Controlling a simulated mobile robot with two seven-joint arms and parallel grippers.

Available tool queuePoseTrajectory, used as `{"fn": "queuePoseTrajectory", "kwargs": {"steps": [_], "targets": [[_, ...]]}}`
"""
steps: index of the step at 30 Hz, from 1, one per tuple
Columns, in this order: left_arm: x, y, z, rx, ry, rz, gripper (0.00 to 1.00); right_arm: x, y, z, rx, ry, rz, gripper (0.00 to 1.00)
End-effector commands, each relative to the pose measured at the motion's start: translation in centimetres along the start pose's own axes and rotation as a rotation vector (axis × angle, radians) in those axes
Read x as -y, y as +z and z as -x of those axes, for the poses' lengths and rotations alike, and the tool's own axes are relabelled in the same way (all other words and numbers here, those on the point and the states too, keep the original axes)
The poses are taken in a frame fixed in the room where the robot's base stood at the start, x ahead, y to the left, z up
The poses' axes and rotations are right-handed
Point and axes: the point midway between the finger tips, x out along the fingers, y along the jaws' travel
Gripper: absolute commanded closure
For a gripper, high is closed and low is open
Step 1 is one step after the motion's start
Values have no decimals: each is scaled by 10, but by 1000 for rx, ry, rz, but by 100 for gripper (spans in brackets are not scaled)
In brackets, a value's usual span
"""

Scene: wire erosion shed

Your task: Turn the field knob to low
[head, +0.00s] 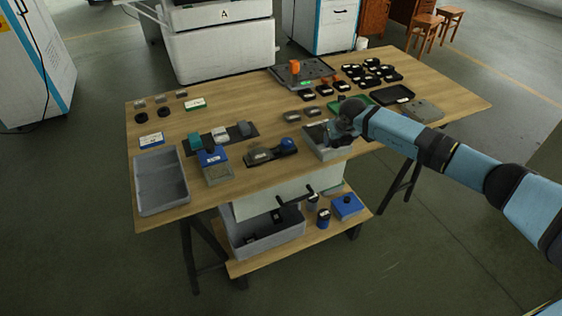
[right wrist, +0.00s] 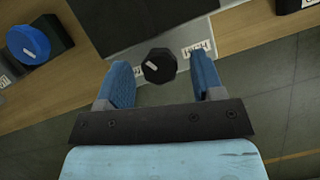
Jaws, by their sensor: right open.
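The field knob, a black faceted knob (right wrist: 159,66) with a white pointer mark, sits on a pale grey box. Its mark points toward the left label (right wrist: 138,71), which is partly covered by a finger. A second white label (right wrist: 198,48) is right of the knob; its lettering is too small to read surely. My right gripper (right wrist: 160,62) is open, one finger on each side of the knob, with visible gaps. In the head view this gripper (head: 340,128) is over the grey box (head: 320,148), and the knob is hidden there. My left gripper is out of view.
A black device with a blue knob (right wrist: 28,44) is beside the box; it also shows in the head view (head: 289,144). A grey tray (head: 140,188), a blue-topped box (head: 214,157) and several black dishes share the wooden table (head: 240,184). A shelf below holds a bin (head: 265,244).

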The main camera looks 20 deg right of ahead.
Motion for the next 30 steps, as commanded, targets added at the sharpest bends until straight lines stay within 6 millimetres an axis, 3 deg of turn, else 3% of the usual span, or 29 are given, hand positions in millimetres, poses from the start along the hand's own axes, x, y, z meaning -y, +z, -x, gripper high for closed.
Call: {"fn": "queuePoseTrajectory", "kwargs": {"steps": [21,30], "targets": [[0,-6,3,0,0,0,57,-2,1,141,2,-12,-29,39],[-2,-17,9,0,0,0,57,-55,-30,130,-64,200,-10,39]]}}
